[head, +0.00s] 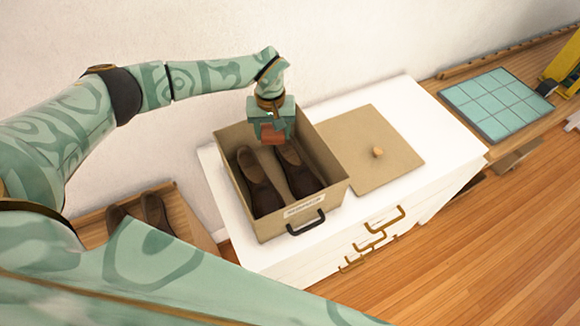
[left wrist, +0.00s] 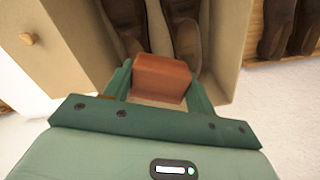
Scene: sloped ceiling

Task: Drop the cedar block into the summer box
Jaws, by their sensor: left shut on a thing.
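My left gripper (head: 271,132) is shut on the reddish-brown cedar block (head: 272,135), which also shows between the fingers in the left wrist view (left wrist: 162,76). The gripper holds the block over the back part of the open summer box (head: 331,171). This tan box has a label and a dark handle on its front. Inside it lie two dark brown shoes, a left one (head: 262,186) and a right one (head: 301,178). Whether the block touches a shoe or the box wall cannot be told. My right gripper is not in view.
The box stands on a white drawer unit (head: 408,112) with brass handles. A flat tan lid (head: 395,150) with a wooden knob lies right of the box. Another pair of brown shoes (head: 156,211) sits on a wooden surface at left. A tiled panel (head: 497,103) lies at right.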

